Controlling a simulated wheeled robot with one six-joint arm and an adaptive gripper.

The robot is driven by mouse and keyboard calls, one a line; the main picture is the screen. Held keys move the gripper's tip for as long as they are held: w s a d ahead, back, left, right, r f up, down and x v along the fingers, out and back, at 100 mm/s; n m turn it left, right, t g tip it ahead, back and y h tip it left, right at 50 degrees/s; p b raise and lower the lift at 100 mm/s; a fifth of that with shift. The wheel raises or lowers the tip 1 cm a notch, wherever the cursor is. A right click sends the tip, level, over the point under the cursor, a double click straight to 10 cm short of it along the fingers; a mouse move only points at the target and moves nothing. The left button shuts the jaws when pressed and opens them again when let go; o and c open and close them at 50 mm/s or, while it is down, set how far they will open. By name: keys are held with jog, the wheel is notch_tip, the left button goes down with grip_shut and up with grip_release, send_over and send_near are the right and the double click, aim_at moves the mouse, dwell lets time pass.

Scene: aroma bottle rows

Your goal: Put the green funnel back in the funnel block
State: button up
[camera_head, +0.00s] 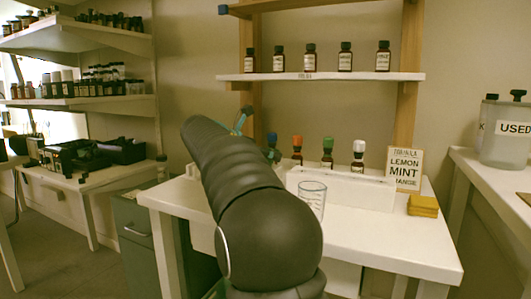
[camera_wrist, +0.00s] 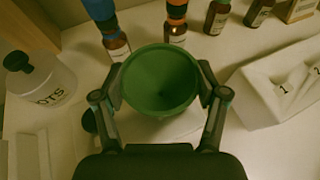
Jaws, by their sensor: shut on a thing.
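The green funnel (camera_wrist: 160,98) shows in the middle of the wrist view, its wide mouth facing the camera. My gripper (camera_wrist: 160,82) is shut on it, one finger on each side of the rim. The funnel's spout is hidden below its bowl. A white block with number marks (camera_wrist: 262,100) lies to the right of the funnel; I cannot tell whether it is the funnel block. A long white block (camera_head: 345,190) stands on the table there.
Bottles with blue (camera_wrist: 103,12), orange (camera_wrist: 176,12) and other tops stand behind the funnel. A white bottle with a black cap (camera_wrist: 40,82) is at left. In the head view, a glass beaker (camera_head: 312,198), a label card (camera_head: 404,168) and yellow pads (camera_head: 423,206) stand on the table.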

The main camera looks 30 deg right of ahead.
jog(key=o, duration=0.9)
jog(key=shift+r, duration=0.1)
jog(key=shift+r, duration=0.3)
jog(key=p+v, duration=0.1)
jog(key=v, duration=1.1)
jog(key=shift+p, duration=0.4)
jog(key=shift+s, duration=0.15)
